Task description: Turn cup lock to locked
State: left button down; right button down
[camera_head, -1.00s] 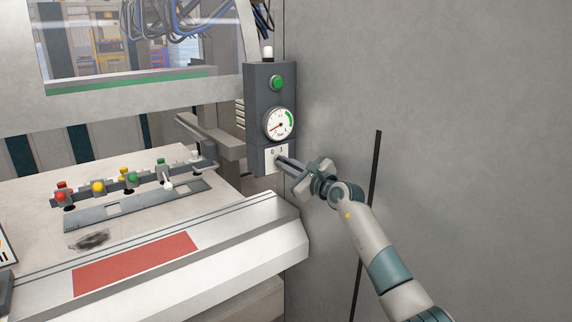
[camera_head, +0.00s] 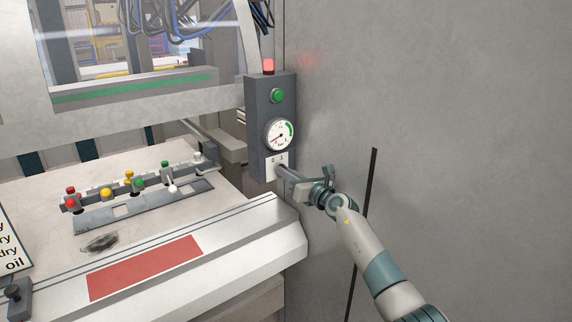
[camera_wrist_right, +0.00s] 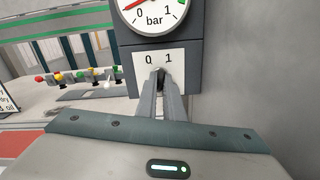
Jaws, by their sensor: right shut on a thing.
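The cup lock sits on a white plate (camera_head: 277,164) marked 0 and 1, low on the dark grey control box (camera_head: 257,140). The plate also shows in the right wrist view (camera_wrist_right: 144,66). My right gripper (camera_head: 282,170) reaches the plate from the right, its fingers shut on the small lock knob (camera_wrist_right: 158,76). The fingers hide most of the knob, so its exact pointing is hard to tell. My left gripper is out of view.
Above the plate are a pressure gauge (camera_head: 279,134), a green button (camera_head: 277,96) and a lit red lamp (camera_head: 268,66). A grey wall (camera_head: 450,130) stands to the right. Several coloured knobs (camera_head: 130,182) line the bench at left.

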jog(key=shift+m+p, duration=1.2)
jog(key=shift+m, duration=0.5)
jog(key=shift+f, duration=0.1)
jog(key=c, duration=1.9)
grip_release()
jog(key=shift+o, duration=0.2)
jog(key=shift+s+d, duration=0.1)
jog(key=p+v, duration=0.2)
jog(key=v, duration=1.5)
